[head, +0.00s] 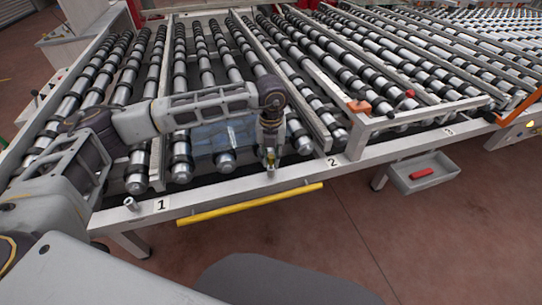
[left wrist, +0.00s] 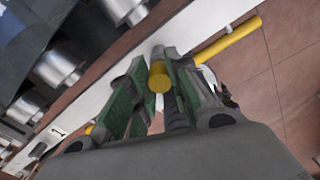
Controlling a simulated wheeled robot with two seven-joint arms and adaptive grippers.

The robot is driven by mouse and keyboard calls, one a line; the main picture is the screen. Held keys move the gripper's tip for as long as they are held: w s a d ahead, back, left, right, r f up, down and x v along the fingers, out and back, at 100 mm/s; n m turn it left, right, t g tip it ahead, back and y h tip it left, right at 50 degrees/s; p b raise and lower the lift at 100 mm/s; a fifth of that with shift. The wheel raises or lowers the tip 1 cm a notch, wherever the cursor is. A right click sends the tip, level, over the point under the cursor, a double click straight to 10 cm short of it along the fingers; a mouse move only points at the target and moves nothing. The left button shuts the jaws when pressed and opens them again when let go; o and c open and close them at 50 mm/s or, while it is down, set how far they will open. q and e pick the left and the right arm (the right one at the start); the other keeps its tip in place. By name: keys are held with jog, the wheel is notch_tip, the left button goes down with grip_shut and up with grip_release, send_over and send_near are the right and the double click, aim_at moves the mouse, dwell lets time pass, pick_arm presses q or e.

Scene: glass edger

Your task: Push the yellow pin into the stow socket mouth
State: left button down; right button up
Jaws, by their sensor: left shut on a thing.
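My left gripper (head: 270,150) is shut on the yellow pin (head: 271,158), above the white front rail between labels 1 and 2. In the left wrist view the yellow pin (left wrist: 160,77) sits between the green finger pads. A short grey socket (left wrist: 158,53) shows just past the pin's far end; I cannot tell whether the pin touches or enters it. Another grey socket (head: 132,203) stands on the rail by label 1. Neither is marked as the stow socket. The fingers hide part of the pin. My right gripper is not in view.
A roller conveyor (head: 205,75) lies behind the rail, with a glass pane (head: 222,136) on the rollers near my left wrist. A yellow bar (head: 250,204) runs along the rail's front. A grey tray (head: 424,177) holding a red piece (head: 421,173) hangs at the right.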

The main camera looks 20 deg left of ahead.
pick_arm(q)
jog(key=shift+f+b, duration=0.8)
jog(key=shift+f, duration=0.25)
jog(key=c, duration=1.3)
grip_release()
jog(key=shift+o, duration=0.2)
jog(key=shift+r, duration=6)
